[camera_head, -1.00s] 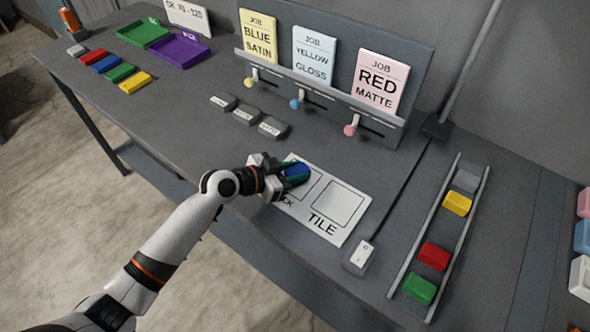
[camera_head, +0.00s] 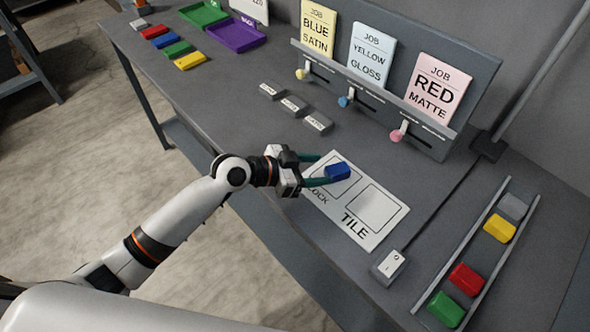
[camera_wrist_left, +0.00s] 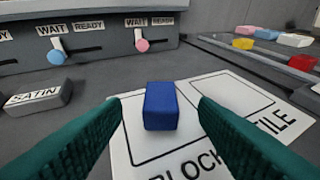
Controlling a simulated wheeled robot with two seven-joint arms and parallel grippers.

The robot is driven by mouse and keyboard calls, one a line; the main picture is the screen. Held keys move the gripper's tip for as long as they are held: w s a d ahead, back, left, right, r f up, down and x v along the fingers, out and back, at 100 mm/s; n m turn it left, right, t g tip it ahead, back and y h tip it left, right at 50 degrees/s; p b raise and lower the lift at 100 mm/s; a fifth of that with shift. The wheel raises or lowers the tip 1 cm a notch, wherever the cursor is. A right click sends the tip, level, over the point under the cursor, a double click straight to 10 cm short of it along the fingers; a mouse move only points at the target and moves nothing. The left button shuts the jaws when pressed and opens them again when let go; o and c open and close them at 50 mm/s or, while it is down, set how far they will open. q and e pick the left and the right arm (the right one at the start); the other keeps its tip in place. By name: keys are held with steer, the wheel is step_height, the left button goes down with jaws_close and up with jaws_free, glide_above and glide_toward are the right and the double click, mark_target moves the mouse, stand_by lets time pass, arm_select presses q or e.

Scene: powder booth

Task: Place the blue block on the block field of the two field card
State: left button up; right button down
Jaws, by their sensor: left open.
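The blue block (camera_head: 337,171) sits on the two field card (camera_head: 379,240), at the far part of the field marked BLOCK. In the left wrist view the blue block (camera_wrist_left: 160,106) stands upright and level inside the outline, near its far edge; I cannot tell whether it touches that line. My left gripper (camera_head: 324,170) is open, its teal fingers on either side of and behind the block. In the left wrist view a gap shows between the block and each fingertip. The TILE field (camera_head: 380,208) is empty. My right gripper is not in view.
Three grey labelled blocks (camera_head: 294,105) lie behind the card, before a job panel with sliders (camera_head: 400,85). A switch box (camera_head: 389,268) sits near the card's right corner. A rail (camera_head: 478,255) holds coloured blocks at right. Coloured pieces (camera_head: 178,49) and trays (camera_head: 236,36) are at far left.

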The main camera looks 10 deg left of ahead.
arm_select(q)
steer(key=b+v, duration=0.1)
steer(key=v, duration=0.4)
steer(key=shift+f, duration=0.1)
steer(key=shift+s+a+r, duration=0.3)
steer(key=shift+a+r, duration=0.05)
steer(key=shift+a, duration=0.2)
